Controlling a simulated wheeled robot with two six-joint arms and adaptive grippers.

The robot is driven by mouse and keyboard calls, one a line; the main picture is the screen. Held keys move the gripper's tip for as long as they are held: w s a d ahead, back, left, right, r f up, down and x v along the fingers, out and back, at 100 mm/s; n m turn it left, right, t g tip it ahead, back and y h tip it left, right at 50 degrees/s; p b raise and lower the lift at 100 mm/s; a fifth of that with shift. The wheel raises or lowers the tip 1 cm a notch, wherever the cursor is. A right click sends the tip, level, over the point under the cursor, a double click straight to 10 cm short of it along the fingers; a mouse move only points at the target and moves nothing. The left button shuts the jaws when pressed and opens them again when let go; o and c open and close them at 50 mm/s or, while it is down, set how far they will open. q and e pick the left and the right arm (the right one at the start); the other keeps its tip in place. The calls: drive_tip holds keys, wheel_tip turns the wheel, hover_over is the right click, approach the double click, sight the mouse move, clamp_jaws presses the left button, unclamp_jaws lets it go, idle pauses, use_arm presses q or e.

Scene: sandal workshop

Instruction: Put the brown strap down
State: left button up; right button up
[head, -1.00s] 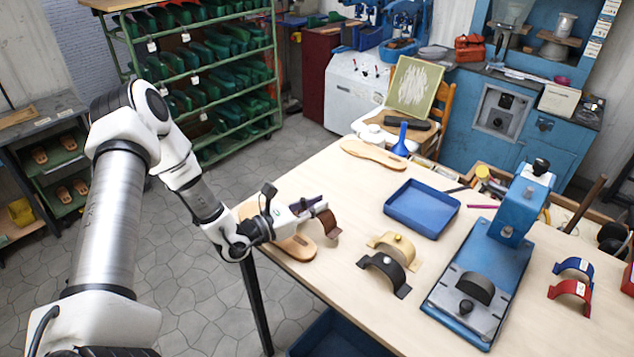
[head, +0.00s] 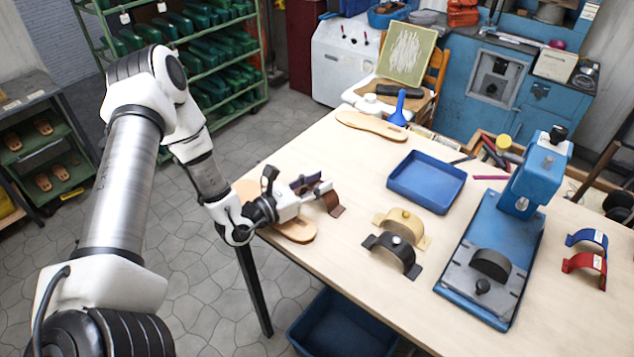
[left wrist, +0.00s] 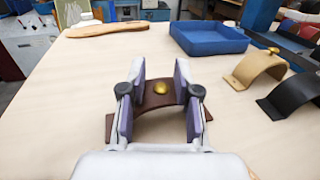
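The brown strap (head: 331,203), an arched piece with a gold knob, stands on the table near its left edge. It also shows in the left wrist view (left wrist: 160,99), its arch between my fingers and its feet reaching out below them. My left gripper (head: 322,190) is at the strap, its two purple-padded fingers spread apart on either side of the arch in the left wrist view (left wrist: 160,85). Part of the strap is hidden behind the fingers. My right gripper is in neither view.
A sandal sole (head: 297,229) lies just beside my left gripper, partly hidden. A tan strap (head: 405,223) and a black strap (head: 393,252) stand to the right. A blue tray (head: 427,183), blue press (head: 520,225), blue strap (head: 588,238) and red strap (head: 585,265) are further right.

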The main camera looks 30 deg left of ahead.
use_arm(q)
drive_tip(key=shift+a, duration=0.1)
drive_tip(key=shift+r, duration=0.1)
drive_tip(key=shift+s+a+p, duration=0.15)
drive_tip(key=shift+s+p, duration=0.05)
drive_tip(key=shift+p, duration=0.1)
drive_tip(key=p+v, duration=0.1)
drive_tip(key=v, duration=0.4)
drive_tip(key=p+v, duration=0.1)
drive_tip(key=v, duration=0.4)
drive_tip(key=shift+s+a+r, duration=0.1)
drive_tip(key=shift+s+r, duration=0.15)
drive_tip(key=shift+s, duration=0.15)
drive_tip(key=shift+s+f+p, duration=0.1)
drive_tip(key=shift+s+p, duration=0.2)
drive_tip(key=shift+s, duration=0.1)
drive_tip(key=shift+f, duration=0.1)
